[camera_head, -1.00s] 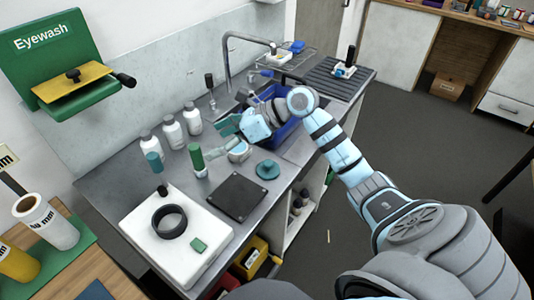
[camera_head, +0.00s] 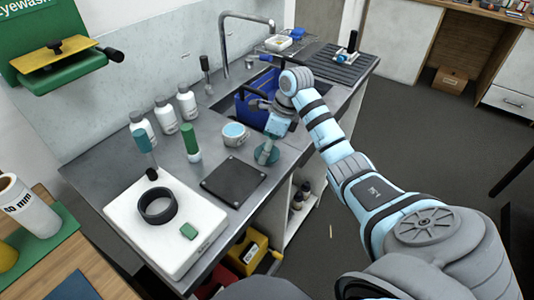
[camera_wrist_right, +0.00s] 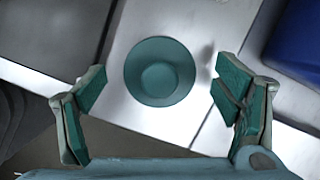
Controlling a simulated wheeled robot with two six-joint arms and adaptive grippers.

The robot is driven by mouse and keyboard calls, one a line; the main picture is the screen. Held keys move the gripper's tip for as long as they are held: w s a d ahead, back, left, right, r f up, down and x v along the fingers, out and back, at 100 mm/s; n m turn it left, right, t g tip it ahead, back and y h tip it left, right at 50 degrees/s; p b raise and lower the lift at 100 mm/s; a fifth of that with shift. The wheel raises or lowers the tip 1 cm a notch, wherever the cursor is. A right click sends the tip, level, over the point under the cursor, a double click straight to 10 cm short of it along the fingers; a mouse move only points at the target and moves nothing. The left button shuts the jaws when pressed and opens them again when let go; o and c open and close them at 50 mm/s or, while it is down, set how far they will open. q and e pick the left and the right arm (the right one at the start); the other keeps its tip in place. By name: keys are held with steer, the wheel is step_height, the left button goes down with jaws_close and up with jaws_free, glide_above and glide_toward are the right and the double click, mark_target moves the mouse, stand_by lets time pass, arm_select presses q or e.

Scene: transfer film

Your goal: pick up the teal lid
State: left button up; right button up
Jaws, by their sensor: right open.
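The teal lid (camera_wrist_right: 160,72) lies flat on the steel bench, round with a raised middle, in the right wrist view. It also shows in the head view (camera_head: 273,157), partly hidden by my right gripper (camera_head: 267,148). In the right wrist view my right gripper (camera_wrist_right: 160,88) is open and empty, one finger on each side of the lid and apart from it. The fingertips appear to be above the bench, but I cannot tell the exact height. My left gripper is not in view.
An open white jar (camera_head: 235,135) stands left of the lid. A black plate (camera_head: 234,181) lies in front. A blue bin (camera_head: 250,111) sits in the sink behind. A green-capped tube (camera_head: 191,143) and white bottles (camera_head: 165,115) stand farther left.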

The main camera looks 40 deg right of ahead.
steer(key=shift+f, duration=0.1)
steer(key=c, duration=1.3)
